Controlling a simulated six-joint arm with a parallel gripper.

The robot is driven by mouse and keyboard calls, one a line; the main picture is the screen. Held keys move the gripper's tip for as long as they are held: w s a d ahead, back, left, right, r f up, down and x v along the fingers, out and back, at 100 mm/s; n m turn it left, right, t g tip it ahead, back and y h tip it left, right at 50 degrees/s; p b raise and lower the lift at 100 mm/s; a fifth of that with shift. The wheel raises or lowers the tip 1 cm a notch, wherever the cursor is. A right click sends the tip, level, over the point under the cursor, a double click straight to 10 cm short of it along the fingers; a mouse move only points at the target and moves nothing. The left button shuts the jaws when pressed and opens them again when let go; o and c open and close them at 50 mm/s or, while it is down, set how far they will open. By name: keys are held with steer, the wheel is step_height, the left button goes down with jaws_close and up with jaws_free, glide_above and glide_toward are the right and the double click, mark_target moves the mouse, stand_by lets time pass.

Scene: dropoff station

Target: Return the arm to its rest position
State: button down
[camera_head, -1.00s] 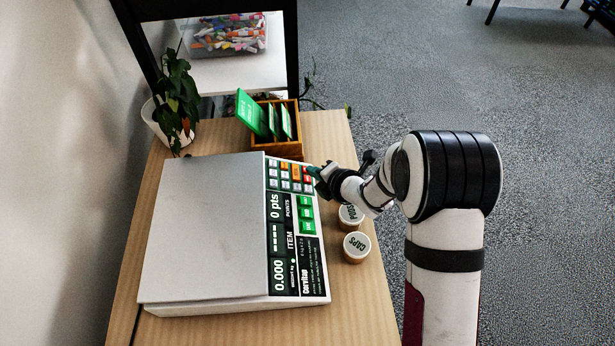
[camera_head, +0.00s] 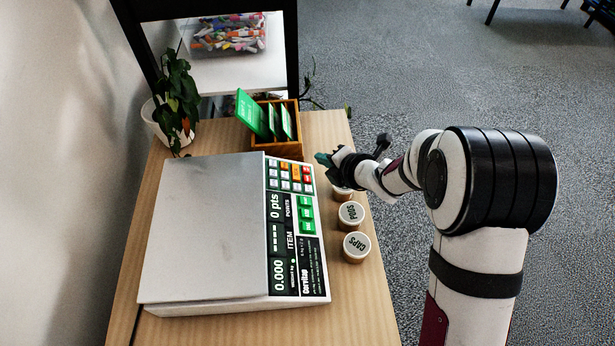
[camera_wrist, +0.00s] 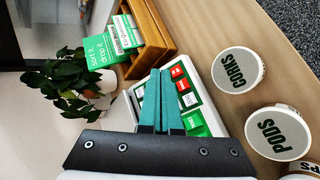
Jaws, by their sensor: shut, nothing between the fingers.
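My gripper (camera_head: 322,158) is shut and empty. In the head view it is above the right edge of the scale, near the top of its keypad, with my arm reaching in from the right. In the wrist view its teal fingers (camera_wrist: 161,100) are together in front of the scale's keypad (camera_wrist: 187,97). The scale (camera_head: 205,225) lies flat on the wooden table with an empty grey platform. Its display reads 0.000 and 0 pts.
Lidded tubs stand right of the scale: CAPS (camera_head: 356,247), PODS (camera_head: 351,214), and CORKS (camera_wrist: 237,69), partly hidden under my gripper in the head view. A wooden box with green cards (camera_head: 291,148) and a potted plant (camera_head: 175,105) stand behind. The floor at right is open.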

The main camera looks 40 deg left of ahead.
stand_by(0.4)
steer(key=w+d+r+m+t+h, duration=0.3)
steer(key=w+d+r+m, duration=0.15)
steer(key=d+m, duration=0.35)
steer(key=d+r+m+h, duration=0.25)
steer(key=d+m, duration=0.25)
steer(key=d, duration=0.4)
steer(key=d+r+m+h, duration=0.25)
steer(key=d+m, duration=0.35)
steer(key=d, duration=0.3)
steer(key=s+d+r+m+g+h, duration=0.2)
steer(key=s+d+m+g+h, duration=0.1)
steer(key=s+d+m, duration=1)
steer(key=s+a+m+g+y, duration=0.3)
steer(key=s+m, duration=0.5)
steer(key=s, duration=0.7)
steer(key=shift+s+a+m+g, duration=0.15)
steer(key=shift+a+m+g, duration=0.15)
steer(key=shift+a, duration=0.2)
steer(key=shift+r, duration=0.1)
